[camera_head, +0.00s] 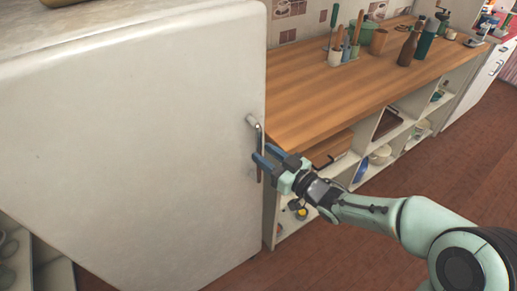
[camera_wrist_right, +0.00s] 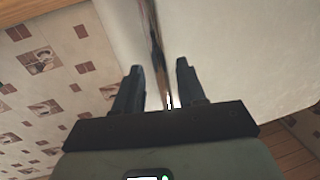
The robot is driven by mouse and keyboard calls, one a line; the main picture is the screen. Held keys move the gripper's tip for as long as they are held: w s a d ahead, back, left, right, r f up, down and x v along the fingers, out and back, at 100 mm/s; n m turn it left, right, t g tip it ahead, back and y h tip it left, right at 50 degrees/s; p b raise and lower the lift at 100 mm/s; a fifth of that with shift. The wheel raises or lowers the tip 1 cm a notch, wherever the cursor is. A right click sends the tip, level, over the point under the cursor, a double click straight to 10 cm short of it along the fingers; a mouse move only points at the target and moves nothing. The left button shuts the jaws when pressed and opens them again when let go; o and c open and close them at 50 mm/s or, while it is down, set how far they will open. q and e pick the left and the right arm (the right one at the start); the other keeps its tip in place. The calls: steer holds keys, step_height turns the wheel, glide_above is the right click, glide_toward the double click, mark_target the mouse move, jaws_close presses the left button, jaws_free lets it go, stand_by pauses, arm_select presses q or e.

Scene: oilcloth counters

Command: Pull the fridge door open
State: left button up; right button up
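The white fridge door (camera_head: 130,150) fills the left of the head view and looks shut. Its metal handle (camera_head: 254,124) is a vertical bar near the door's right edge. My right gripper (camera_head: 267,157) is at the handle's lower part, with its blue-black fingers pointing at the door. In the right wrist view, the two fingers (camera_wrist_right: 158,88) are apart, and the narrow handle (camera_wrist_right: 157,50) runs between them. I cannot tell whether a finger touches it. My left gripper does not show.
A wooden counter (camera_head: 330,95) stands right of the fridge, with bottles (camera_head: 409,45) and utensil pots (camera_head: 335,57) on it. Open shelves (camera_head: 380,155) with dishes lie below. The reddish floor (camera_head: 455,165) in front is clear apart from my arm.

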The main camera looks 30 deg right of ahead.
mark_target(259, 150)
steer(key=shift+x, duration=1.65)
jaws_close()
steer(key=shift+s, duration=0.15)
